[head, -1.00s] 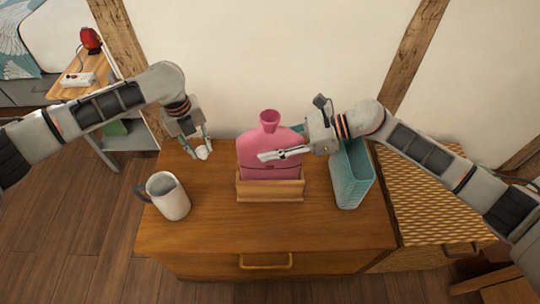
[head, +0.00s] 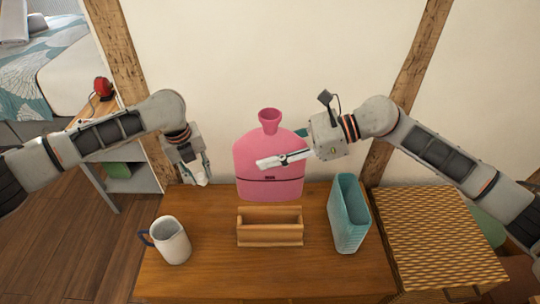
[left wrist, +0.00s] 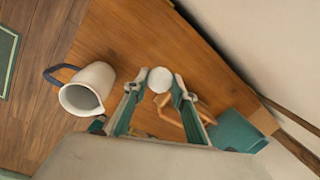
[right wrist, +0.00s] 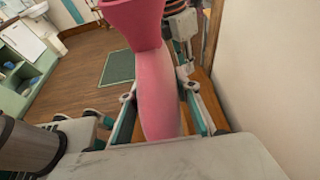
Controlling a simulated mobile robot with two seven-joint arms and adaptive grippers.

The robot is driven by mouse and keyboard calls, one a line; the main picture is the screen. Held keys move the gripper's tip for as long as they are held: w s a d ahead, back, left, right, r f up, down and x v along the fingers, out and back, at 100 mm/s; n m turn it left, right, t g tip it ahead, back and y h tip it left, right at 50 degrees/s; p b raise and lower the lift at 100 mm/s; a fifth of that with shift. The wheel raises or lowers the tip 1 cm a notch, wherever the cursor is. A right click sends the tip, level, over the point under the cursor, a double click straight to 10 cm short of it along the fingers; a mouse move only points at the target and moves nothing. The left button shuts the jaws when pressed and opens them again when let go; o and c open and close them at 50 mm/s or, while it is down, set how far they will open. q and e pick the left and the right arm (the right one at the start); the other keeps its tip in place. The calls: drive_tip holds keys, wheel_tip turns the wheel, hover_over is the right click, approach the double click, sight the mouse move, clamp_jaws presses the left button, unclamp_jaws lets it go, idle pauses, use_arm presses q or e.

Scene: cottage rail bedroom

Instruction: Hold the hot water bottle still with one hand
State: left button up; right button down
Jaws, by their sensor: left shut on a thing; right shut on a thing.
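The pink hot water bottle (head: 268,178) is upright, its funnel neck (head: 269,120) open at the top. My right gripper (head: 284,159) is shut on its body from the right, one finger across the front. The right wrist view shows the bottle (right wrist: 155,90) between both fingers. The bottle is clear above the wooden holder (head: 269,240), which stands empty on the chest. My left gripper (head: 203,176), left of the bottle and apart from it, is shut on a small white round piece, seen as a pale disc (left wrist: 160,80) between its fingertips in the left wrist view.
A white jug (head: 173,243) with a dark handle stands front left on the wooden chest top (head: 210,270). A teal bin (head: 348,215) stands right of the holder. A woven-top unit (head: 435,240) adjoins on the right. The wall is close behind.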

sight(282, 150)
drive_tip(key=shift+r, duration=0.15)
